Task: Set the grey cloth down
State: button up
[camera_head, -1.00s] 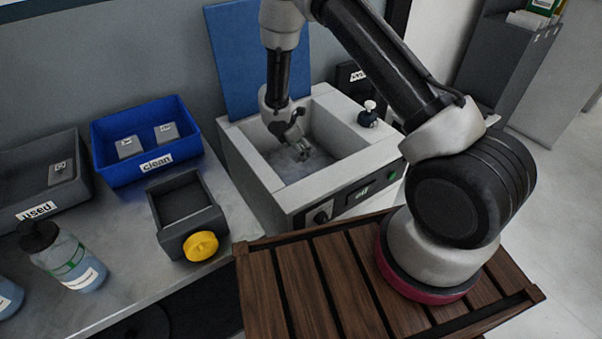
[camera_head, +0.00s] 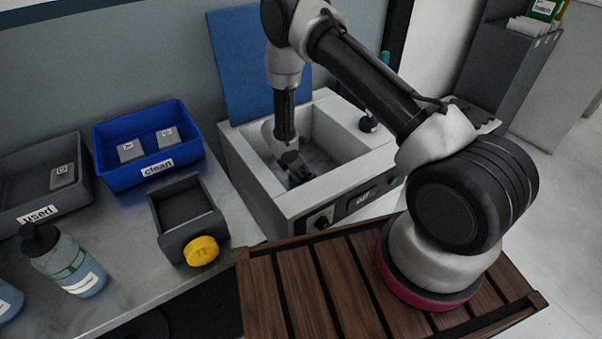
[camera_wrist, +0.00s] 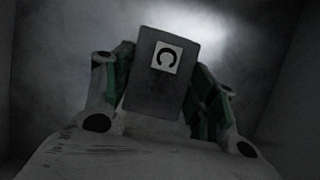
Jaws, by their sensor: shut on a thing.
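My gripper (camera_wrist: 160,95) is shut on a grey, block-like cloth (camera_wrist: 152,100) with a white label bearing a dark C-shaped mark. The cloth is upright between the two fingers in the wrist view. In the head view my gripper (camera_head: 296,176) points down inside the basin of a white machine (camera_head: 250,160), near its front left part. The held cloth is too small and dark to make out in the head view. I cannot tell whether it touches the basin floor.
A blue "clean" bin (camera_head: 110,180) holds two labelled grey pieces; a grey "used" bin (camera_head: 12,222) holds another. A dark box with a yellow knob (camera_head: 201,250), a pump bottle (camera_head: 72,262) and a wooden slatted surface (camera_head: 300,290) are nearby. The basin walls surround my gripper.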

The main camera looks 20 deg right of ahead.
jog(key=o, duration=0.9)
jog(key=v, duration=1.2)
jog(key=s+d+r+m, duration=0.2)
jog(key=d+r+m, duration=0.25)
jog(key=r, duration=0.55)
jog(key=s+d+r+m+y, duration=0.1)
jog(key=s+d+r+m, duration=0.3)
jog(key=r, duration=0.7)
jog(key=d+r+m, duration=0.2)
jog(key=d+r, duration=0.4)
jog(key=r, duration=0.4)
jog(key=s+d+r+m+t+y, duration=0.1)
jog(key=s+d+r+m, duration=0.2)
jog(key=s+r, duration=0.3)
jog(key=s+d+r+m, duration=0.3)
jog(key=s+r+m, duration=0.1)
jog(key=s, duration=0.4)
jog(key=s+m, duration=0.1)
jog(key=s, duration=0.3)
jog(key=s+r+m+t+y, duration=0.1)
jog(key=s, duration=0.3)
jog(key=s+m+y, duration=0.1)
jog(key=s+m, duration=0.1)
jog(key=s, duration=0.2)
jog(key=shift+s+a+r+t, duration=0.35)
jog(key=shift+s+t, duration=0.05)
